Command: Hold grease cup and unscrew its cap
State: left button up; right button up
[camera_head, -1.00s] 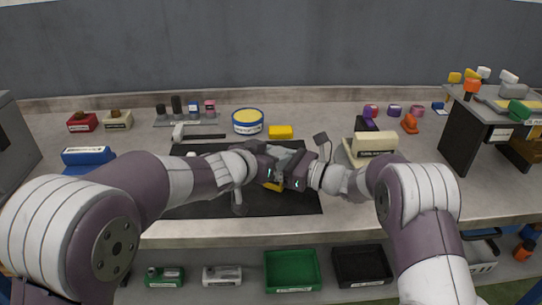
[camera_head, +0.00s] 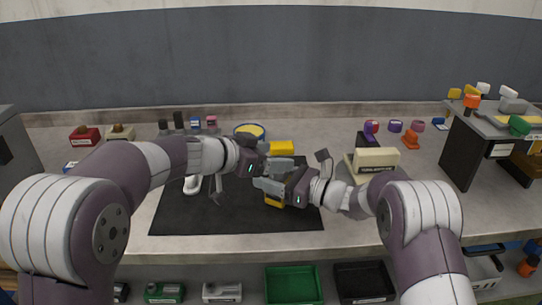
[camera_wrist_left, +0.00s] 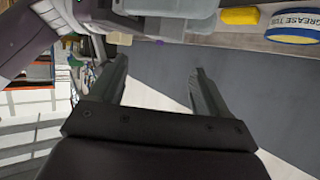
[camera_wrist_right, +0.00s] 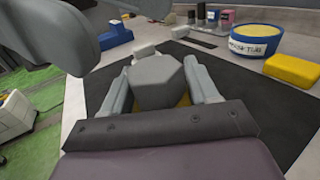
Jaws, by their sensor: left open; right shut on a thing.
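A grey six-sided piece (camera_wrist_right: 160,82), which looks like the grease cup, sits between the fingers of my right gripper (camera_wrist_right: 160,90) in the right wrist view. My right gripper (camera_head: 264,187) is shut on it above the black mat. Something yellow (camera_head: 273,203) shows under the right fingers; I cannot tell whether it belongs to the cup. My left gripper (camera_head: 282,168) is open, just above and behind the right one. In the left wrist view its fingers (camera_wrist_left: 158,80) are spread with nothing between them. I cannot make out a separate cap.
The black mat (camera_head: 180,215) covers the middle of the bench. Behind it stand a yellow-topped round tub (camera_head: 250,131) and a yellow block (camera_head: 281,147). A cream box (camera_head: 376,158) stands to the right. A green bin (camera_head: 291,284) is below the bench front.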

pick_arm(q)
jog(key=shift+w+a+f+m+g+h, duration=0.1)
jog(key=shift+w+m+g+h, duration=0.15)
jog(key=shift+m+g, duration=0.3)
jog(key=shift+w+a+m+g+h, duration=0.1)
jog(key=shift+m+g+h, duration=0.15)
jog(key=shift+m+g, duration=0.25)
jog(key=m+g+h, duration=0.1)
jog(key=m+g, duration=0.1)
jog(key=shift+w+m+g, duration=0.15)
jog(key=shift+m+g, duration=0.1)
jog(key=shift+m, duration=0.1)
jog(key=m+g, duration=0.1)
jog(key=g, duration=0.1)
jog(key=w+m+g, duration=0.1)
jog(key=m+g, duration=0.1)
jog(key=shift+s, duration=0.25)
jog(key=shift+f, duration=2)
jog(key=shift+w+f, duration=0.1)
jog(key=shift+f, duration=0.05)
jog(key=c, duration=1.3)
